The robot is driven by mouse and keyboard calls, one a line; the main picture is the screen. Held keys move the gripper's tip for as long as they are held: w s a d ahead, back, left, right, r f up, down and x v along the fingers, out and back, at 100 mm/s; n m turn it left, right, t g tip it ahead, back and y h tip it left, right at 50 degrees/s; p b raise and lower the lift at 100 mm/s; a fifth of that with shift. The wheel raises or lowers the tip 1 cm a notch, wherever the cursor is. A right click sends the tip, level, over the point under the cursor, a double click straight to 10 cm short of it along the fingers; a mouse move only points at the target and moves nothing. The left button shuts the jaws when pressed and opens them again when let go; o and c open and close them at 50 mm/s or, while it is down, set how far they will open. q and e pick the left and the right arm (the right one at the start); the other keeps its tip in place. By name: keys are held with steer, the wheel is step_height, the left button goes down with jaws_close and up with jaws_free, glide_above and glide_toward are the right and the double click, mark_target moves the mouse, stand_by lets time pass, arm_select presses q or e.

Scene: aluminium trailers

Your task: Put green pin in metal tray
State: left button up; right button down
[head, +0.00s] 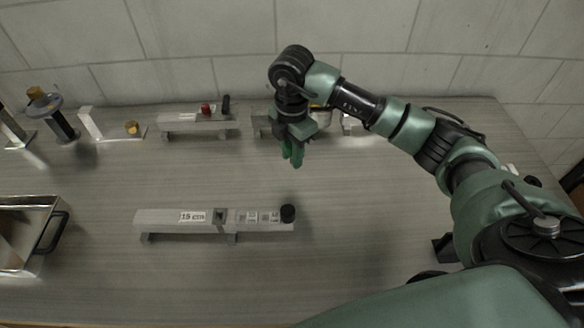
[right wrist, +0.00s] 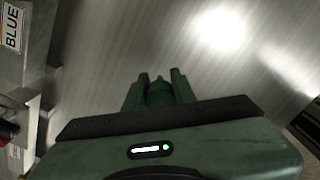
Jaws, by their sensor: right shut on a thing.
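My right gripper (head: 293,155) is above the table in the middle of the head view, fingers pointing down. In the right wrist view my right gripper (right wrist: 158,82) is shut on the green pin (right wrist: 158,93), which shows as a dark green rounded piece between the two green fingers. In the head view the pin is hard to tell from the fingers. The metal tray (head: 27,200) is a shiny box with a black handle at the left edge, partly cut off. It is well to the left of the gripper. My left gripper is not in view.
A rail with a red piece (head: 207,109) and other fixtures line the back near the wall. A BLUE label (right wrist: 12,26) shows near the gripper.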

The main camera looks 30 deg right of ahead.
step_height(320, 180, up, 13)
steer(key=shift+f, duration=0.1)
steer(key=shift+r, duration=0.25)
